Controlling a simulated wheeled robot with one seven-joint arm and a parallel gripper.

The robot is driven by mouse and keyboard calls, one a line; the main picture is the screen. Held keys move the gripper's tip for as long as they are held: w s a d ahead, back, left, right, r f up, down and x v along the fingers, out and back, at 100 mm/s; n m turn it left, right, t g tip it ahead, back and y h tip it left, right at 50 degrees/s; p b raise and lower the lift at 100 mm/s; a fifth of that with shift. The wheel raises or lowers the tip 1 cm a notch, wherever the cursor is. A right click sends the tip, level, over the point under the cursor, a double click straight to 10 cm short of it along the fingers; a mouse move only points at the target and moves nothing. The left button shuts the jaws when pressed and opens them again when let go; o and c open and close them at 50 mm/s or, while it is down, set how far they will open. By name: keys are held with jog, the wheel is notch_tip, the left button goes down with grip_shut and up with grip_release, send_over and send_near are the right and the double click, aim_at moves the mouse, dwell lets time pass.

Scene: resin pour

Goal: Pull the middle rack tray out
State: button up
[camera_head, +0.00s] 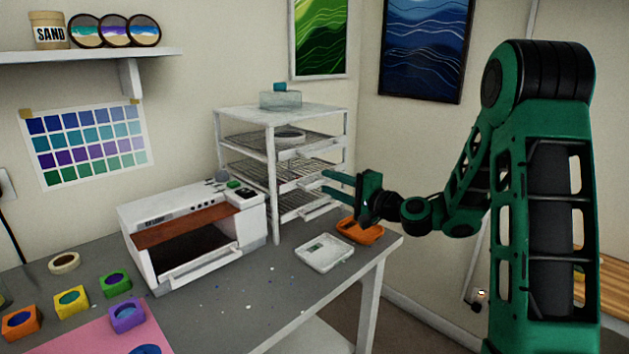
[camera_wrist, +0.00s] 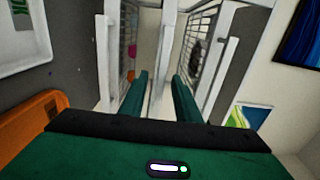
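The white rack (camera_head: 272,170) stands on the table's back right, with wire trays stacked in it. The middle rack tray (camera_head: 298,182) sits in the rack between the upper and lower trays. Its white front bar also shows upright in the wrist view (camera_wrist: 165,50). My gripper (camera_head: 326,183) is open in front of the middle tray, its two green fingers level with that bar. In the wrist view the fingers (camera_wrist: 160,76) lie on either side of the bar, with gaps visible. I cannot tell whether they touch it.
A white machine (camera_head: 190,230) with an open front stands left of the rack. A clear container (camera_head: 280,99) sits on top. The table's right edge is close.

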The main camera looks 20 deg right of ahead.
aim_at(316, 177)
jog(key=shift+x, duration=3.15)
grip_shut()
